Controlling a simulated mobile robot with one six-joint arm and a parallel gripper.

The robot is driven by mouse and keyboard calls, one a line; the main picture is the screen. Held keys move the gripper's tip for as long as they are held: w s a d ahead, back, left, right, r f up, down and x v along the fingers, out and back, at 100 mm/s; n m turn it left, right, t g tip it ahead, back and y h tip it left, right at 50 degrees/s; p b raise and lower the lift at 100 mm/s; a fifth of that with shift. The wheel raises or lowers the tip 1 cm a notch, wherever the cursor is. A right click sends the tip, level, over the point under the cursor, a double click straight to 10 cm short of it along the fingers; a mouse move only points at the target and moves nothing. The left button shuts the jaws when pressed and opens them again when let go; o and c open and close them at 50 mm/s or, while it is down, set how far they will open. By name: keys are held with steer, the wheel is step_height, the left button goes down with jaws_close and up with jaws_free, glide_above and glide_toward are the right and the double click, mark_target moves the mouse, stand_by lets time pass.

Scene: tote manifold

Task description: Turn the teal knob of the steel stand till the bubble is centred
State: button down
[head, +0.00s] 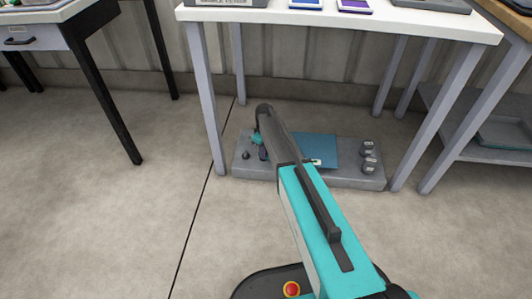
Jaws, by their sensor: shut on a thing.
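The steel stand (345,181) is a low grey base on the floor under the white table, with a flat teal-blue plate (321,146) on it. A small pale yellow-green spot (316,162), which looks like the bubble level, shows at the plate's near edge beside my arm. The bubble is too small to read. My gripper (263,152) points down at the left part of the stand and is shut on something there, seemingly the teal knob. My arm and gripper hide most of that spot, so I cannot make out the knob clearly.
A small dark knob (246,155) stands at the stand's left end. Several grey blocks (368,146) sit at its right end. The white table (400,24) stands over it, with legs on both sides. The floor in front is clear.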

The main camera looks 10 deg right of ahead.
steer(key=shift+a+r+m+p, duration=0.1)
steer(key=shift+a+m+p, duration=0.15)
steer(key=shift+p, duration=0.2)
steer(key=shift+m+p, duration=0.35)
steer(key=shift+p, duration=0.25)
steer(key=shift+a+r+m+p, duration=0.15)
steer(key=shift+m+p, duration=0.35)
steer(key=shift+p, duration=0.3)
steer(key=m+p, duration=0.2)
steer(key=p, duration=0.1)
steer(key=shift+w+m+p, duration=0.1)
steer(key=shift+m+p, duration=0.7)
steer(key=shift+m, duration=0.1)
steer(key=shift+f, duration=0.2)
steer(key=c, duration=1.8)
jaws_free()
